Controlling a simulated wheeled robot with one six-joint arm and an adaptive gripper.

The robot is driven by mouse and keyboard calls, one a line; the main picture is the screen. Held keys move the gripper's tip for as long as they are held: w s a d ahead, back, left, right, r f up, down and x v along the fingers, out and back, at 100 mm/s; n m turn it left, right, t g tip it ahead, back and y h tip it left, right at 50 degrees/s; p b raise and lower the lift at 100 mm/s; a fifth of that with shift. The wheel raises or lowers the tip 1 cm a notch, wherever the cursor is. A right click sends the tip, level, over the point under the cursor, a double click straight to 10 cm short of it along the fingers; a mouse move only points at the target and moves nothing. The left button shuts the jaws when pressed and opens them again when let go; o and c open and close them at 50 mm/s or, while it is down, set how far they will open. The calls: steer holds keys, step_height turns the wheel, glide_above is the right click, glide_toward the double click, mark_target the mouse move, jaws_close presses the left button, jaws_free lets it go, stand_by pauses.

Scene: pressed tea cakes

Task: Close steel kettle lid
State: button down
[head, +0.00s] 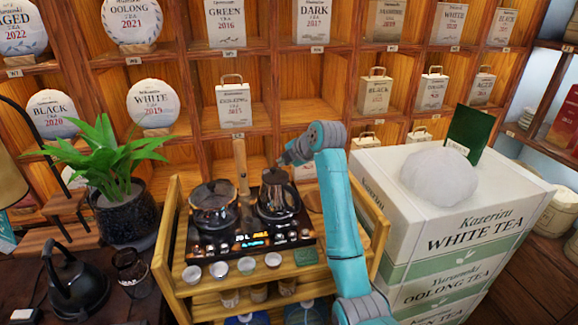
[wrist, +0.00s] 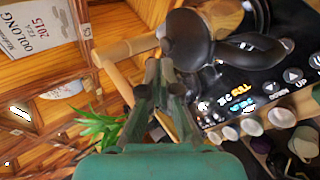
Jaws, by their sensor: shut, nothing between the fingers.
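The steel kettle (head: 279,203) stands on the right side of the black cooktop (head: 250,241). Its dark lid (head: 275,176) appears raised and tilted above the body. In the wrist view the dark rounded lid (wrist: 187,38) is just beyond the fingertips, with a warm brown surface showing beside it. My gripper (head: 283,161) is at the top of the lid, its fingers together and empty. In the wrist view my gripper (wrist: 161,58) points at the lid's edge; I cannot tell whether it touches. My wrist partly hides the kettle's far side.
A glass kettle (head: 213,207) stands left on the cooktop. Small cups (head: 219,269) line the front of the wooden cart (head: 165,252). A wooden post (head: 240,165) rises behind the kettles. Stacked tea boxes (head: 440,215) stand right, a potted plant (head: 122,214) left.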

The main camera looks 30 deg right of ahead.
mark_target(272, 168)
steer(key=shift+w+a+f, duration=0.15)
steer(key=shift+w+f, duration=0.05)
steer(key=shift+w, duration=0.45)
steer(key=shift+w+a, duration=0.1)
steer(key=shift+w, duration=0.3)
steer(key=shift+w+g, duration=0.35)
steer(key=shift+g, duration=0.25)
steer(key=shift+w+f, duration=0.2)
steer(key=shift+f, duration=0.1)
steer(key=shift+w+a+f, duration=0.15)
steer(key=shift+w+f, duration=0.3)
steer(key=shift+w, duration=0.3)
steer(key=shift+x, duration=0.9)
steer(key=shift+w, duration=0.15)
steer(key=shift+a+r, duration=0.1)
